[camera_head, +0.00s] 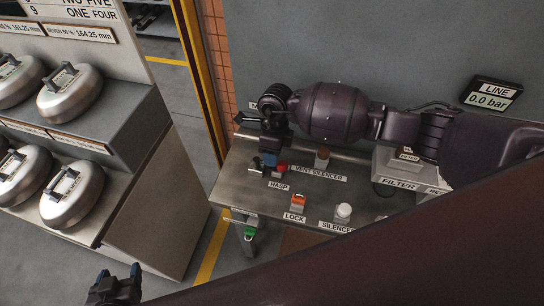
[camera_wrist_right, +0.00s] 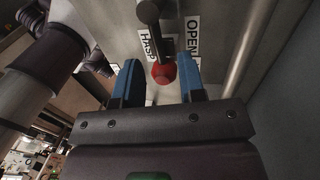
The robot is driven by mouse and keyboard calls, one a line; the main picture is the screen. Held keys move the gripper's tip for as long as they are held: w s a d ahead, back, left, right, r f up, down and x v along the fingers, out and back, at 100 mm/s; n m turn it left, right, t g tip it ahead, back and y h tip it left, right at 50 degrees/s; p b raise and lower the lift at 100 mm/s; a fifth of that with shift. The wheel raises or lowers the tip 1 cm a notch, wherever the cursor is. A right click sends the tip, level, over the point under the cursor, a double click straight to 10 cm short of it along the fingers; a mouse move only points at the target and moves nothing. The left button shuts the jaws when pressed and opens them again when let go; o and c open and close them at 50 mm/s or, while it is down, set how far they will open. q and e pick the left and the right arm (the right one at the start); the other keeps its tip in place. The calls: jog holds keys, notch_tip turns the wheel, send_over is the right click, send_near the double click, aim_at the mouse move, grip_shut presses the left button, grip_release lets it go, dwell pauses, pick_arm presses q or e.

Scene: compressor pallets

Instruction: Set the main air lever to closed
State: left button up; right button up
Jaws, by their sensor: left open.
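The main air lever shows in the right wrist view as a dark bar with a red knob (camera_wrist_right: 163,73), next to labels reading OPEN (camera_wrist_right: 193,38) and HASP (camera_wrist_right: 148,45). In the head view the red knob (camera_head: 282,169) is partly hidden by my right gripper (camera_head: 268,161). That gripper is at the bench's left part, its blue fingers (camera_wrist_right: 158,85) apart on either side of the knob. I cannot tell whether they touch it. My left gripper (camera_head: 118,284) is open and empty, low at the bottom left, away from the bench.
The metal bench (camera_head: 240,185) also carries an orange lock (camera_head: 297,202), a white silencer (camera_head: 343,211), a brown vent silencer (camera_head: 322,158) and a filter (camera_head: 407,158). A line display (camera_head: 491,93) reads 0.0 bar. A rack of round metal weights (camera_head: 70,92) stands at left.

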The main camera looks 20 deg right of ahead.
jog(key=shift+s+a+f, duration=0.15)
jog(key=shift+f, duration=0.85)
grip_shut()
